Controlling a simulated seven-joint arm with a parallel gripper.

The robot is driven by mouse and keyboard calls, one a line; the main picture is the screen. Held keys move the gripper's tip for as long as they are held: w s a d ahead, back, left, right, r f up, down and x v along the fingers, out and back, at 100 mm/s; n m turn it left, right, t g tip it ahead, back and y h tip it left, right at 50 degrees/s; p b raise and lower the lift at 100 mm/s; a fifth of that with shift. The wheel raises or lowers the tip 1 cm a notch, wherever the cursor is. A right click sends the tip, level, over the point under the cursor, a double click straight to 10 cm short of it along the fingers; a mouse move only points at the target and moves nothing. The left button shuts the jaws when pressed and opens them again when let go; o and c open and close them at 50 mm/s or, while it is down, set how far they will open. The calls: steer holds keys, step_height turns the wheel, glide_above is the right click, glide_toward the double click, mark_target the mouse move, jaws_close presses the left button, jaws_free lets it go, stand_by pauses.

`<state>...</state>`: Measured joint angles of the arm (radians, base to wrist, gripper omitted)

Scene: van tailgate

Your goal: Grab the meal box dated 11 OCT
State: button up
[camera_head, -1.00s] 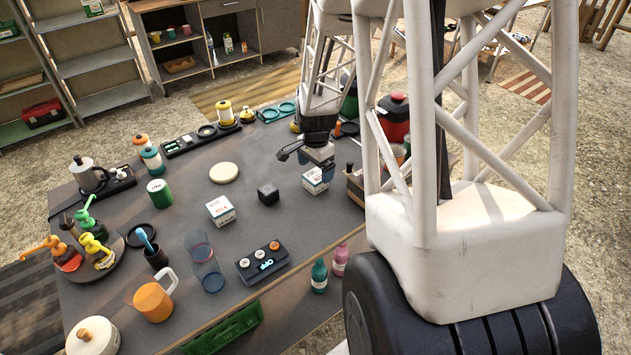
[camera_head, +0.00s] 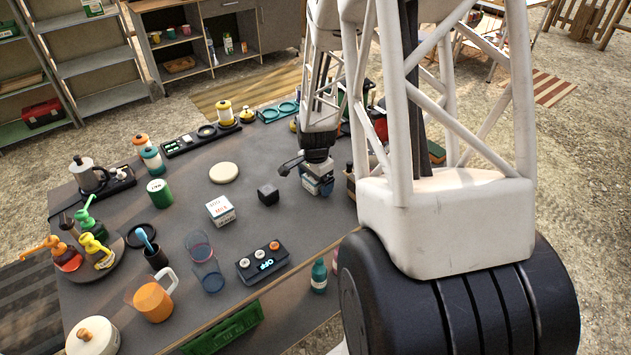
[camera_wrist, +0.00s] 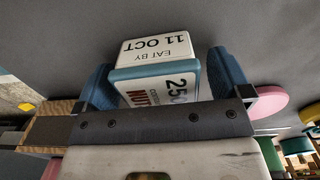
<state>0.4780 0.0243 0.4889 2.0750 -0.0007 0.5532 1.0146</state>
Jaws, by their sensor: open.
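The meal box (camera_wrist: 155,50) is white with a blue band and reads "EAT BY 11 OCT" in the wrist view. Another face shows "250" and part of a red word. My gripper (camera_wrist: 163,82) is open, with one blue finger on each side of the box. A small gap shows at the right finger; contact at the left is unclear. In the head view my gripper (camera_head: 317,178) is down over the box at the table's right side and mostly hides it. A second white box (camera_head: 220,210) stands to the left; its date is unreadable.
A small black cube (camera_head: 268,194) stands just left of my gripper. A wooden holder is close on the right, partly hidden by my arm. Open tabletop lies around the cream disc (camera_head: 223,173).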

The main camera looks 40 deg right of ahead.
steer(key=shift+f, duration=0.1)
steer(key=shift+c, duration=0.2)
steer(key=c, duration=1)
steer(key=shift+c, duration=0.2)
step_height(320, 180, up, 2)
steer(key=shift+s+a+r, duration=0.15)
steer(key=shift+s+r, duration=0.1)
steer(key=shift+r, duration=0.6)
steer(key=s+a, duration=0.2)
steer(key=s, duration=0.2)
steer(key=s+a, duration=0.2)
steer(key=s, duration=0.2)
steer(key=s+a+r, duration=0.1)
steer(key=s+a, duration=0.1)
steer(key=s, duration=0.2)
steer(key=shift+r, duration=0.1)
steer(key=shift+s+a+r, duration=0.15)
steer(key=shift+s+a, duration=0.05)
steer(key=shift+s, duration=0.25)
steer(key=shift+s+a+r, duration=0.1)
steer(key=shift+s+a, duration=0.1)
steer(key=shift+s, duration=0.2)
